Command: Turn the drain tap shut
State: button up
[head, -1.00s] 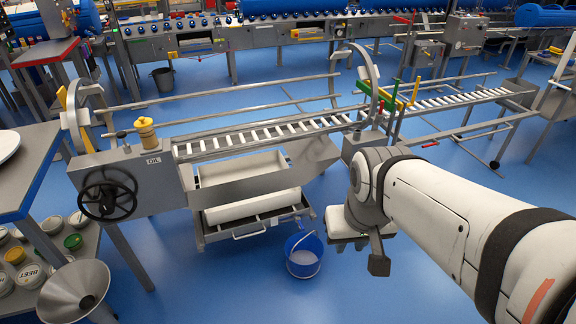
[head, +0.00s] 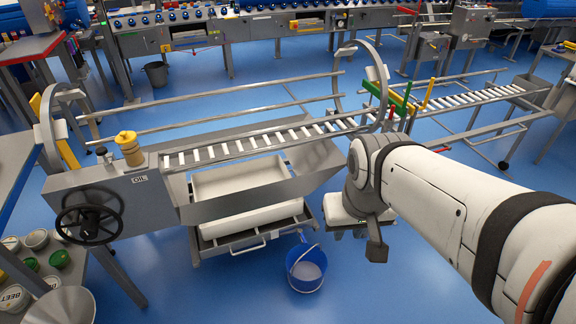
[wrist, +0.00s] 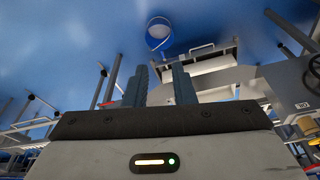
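I cannot pick out the drain tap for certain in either view. The grey metal trough (head: 250,199) stands ahead, with a white tray (head: 249,221) under it. A blue bucket (head: 305,270) stands on the floor in front of the tray and also shows in the wrist view (wrist: 158,36). A black handwheel (head: 88,222) is on the grey box marked OIL (head: 150,205). In the wrist view my gripper (wrist: 161,76) has its two fingers apart with nothing between them. It is clear of the bucket and trough. Its fingers cannot be made out in the head view.
A yellow-capped fitting (head: 130,149) stands on the box. A roller rail (head: 260,140) runs behind the trough, with green and red levers (head: 392,97) at its right end. The blue floor around the bucket is open.

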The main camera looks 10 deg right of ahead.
aim_at(300, 232)
jog(key=u, duration=0.2)
jog(key=i, duration=0.85)
jog(key=z, duration=0.3)
